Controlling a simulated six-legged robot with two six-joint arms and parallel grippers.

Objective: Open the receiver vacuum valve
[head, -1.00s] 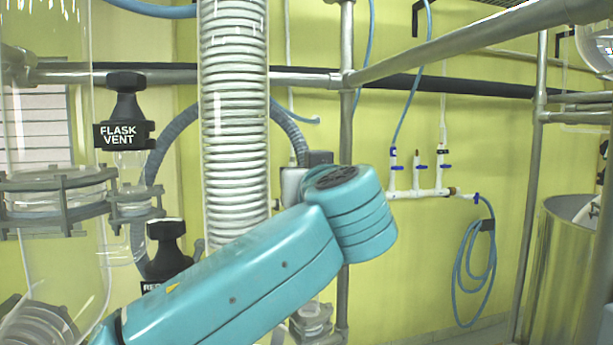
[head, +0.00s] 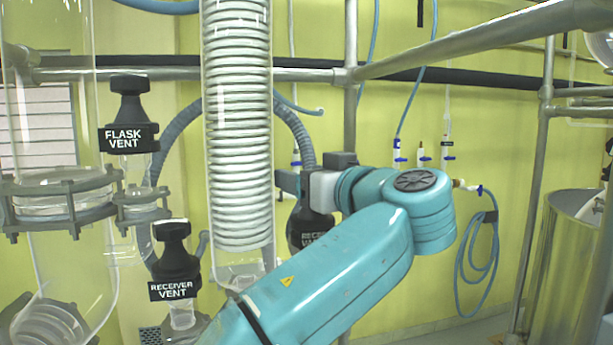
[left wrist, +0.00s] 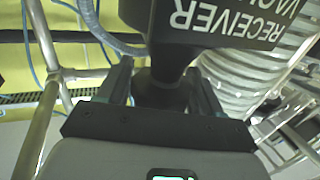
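The receiver vacuum valve (head: 310,232) is a black knob with white lettering, just right of the coiled glass column in the head view. My arm partly covers its label. In the left wrist view the valve (left wrist: 210,22) fills the top, its lettering upside down, with a narrower black neck below. My left gripper (left wrist: 160,72) has its two dark fingers apart, one on each side of that neck. A gap shows on the left side; contact on the right is unclear. In the head view the left gripper (head: 291,184) is at the valve's upper part. My right gripper is not in view.
The black flask vent (head: 128,130) and receiver vent (head: 173,265) knobs stand to the left. The coiled column (head: 237,130) is close beside the gripper. Metal rails (head: 455,43) cross above. A steel drum (head: 565,265) stands at the far right.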

